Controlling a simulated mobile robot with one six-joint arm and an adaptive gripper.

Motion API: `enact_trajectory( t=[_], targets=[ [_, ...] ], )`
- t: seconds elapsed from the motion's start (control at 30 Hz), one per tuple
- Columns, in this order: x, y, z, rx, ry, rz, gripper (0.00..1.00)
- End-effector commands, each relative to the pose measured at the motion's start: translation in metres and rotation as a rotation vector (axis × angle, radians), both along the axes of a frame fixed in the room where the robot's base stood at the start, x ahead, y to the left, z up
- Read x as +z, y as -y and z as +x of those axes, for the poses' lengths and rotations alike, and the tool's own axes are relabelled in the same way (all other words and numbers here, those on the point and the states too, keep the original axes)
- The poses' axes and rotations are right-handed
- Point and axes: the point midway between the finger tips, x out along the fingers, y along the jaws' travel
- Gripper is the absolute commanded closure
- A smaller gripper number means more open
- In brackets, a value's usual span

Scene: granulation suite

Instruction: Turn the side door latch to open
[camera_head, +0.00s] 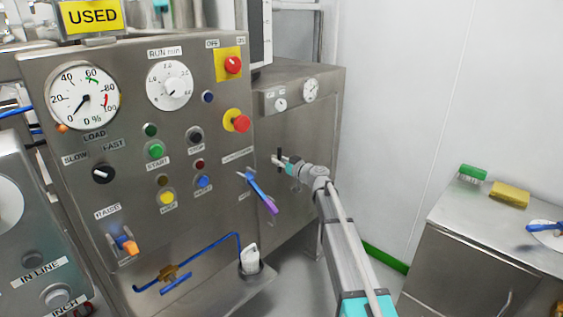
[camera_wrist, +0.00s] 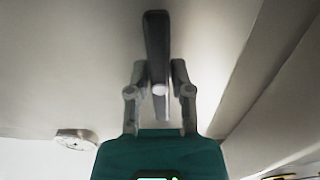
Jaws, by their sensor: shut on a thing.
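The side door latch (camera_wrist: 156,38) is a dark, narrow handle on a pale metal panel. In the wrist view it runs lengthwise up the picture, between my gripper's fingers. In the head view the latch (camera_head: 279,154) is a small dark upright bar on the side of the steel cabinet (camera_head: 310,130). My gripper (camera_wrist: 160,88) is shut on the latch, with one finger on each side of it. In the head view my gripper (camera_head: 281,161) reaches the latch from the right. The latch's pivot is not clear, and the door's outline is hard to make out.
A steel control panel (camera_head: 125,180) with dials and buttons stands at left, with a blue-purple lever (camera_head: 262,192) sticking out near my arm. A steel bench (camera_head: 470,225) at right holds a green brush (camera_head: 473,173) and a yellow sponge (camera_head: 510,194). A white wall stands behind.

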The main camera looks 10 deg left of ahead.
Motion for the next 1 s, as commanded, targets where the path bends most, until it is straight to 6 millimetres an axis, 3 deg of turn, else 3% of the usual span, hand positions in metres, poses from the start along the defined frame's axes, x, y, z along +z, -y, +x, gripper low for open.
enact_trajectory(
  t=[0.27,0.3,0.5,1.0],
  targets=[
    [0.0001,-0.0012,-0.0009,0.003,0.006,-0.005,1.00],
    [0.0001,-0.0012,-0.0009,0.003,0.006,-0.004,0.70],
    [0.0001,-0.0008,-0.0007,0.002,0.006,-0.004,0.37],
    [0.0000,0.0038,-0.0037,0.000,0.005,-0.004,0.37]
  ],
)
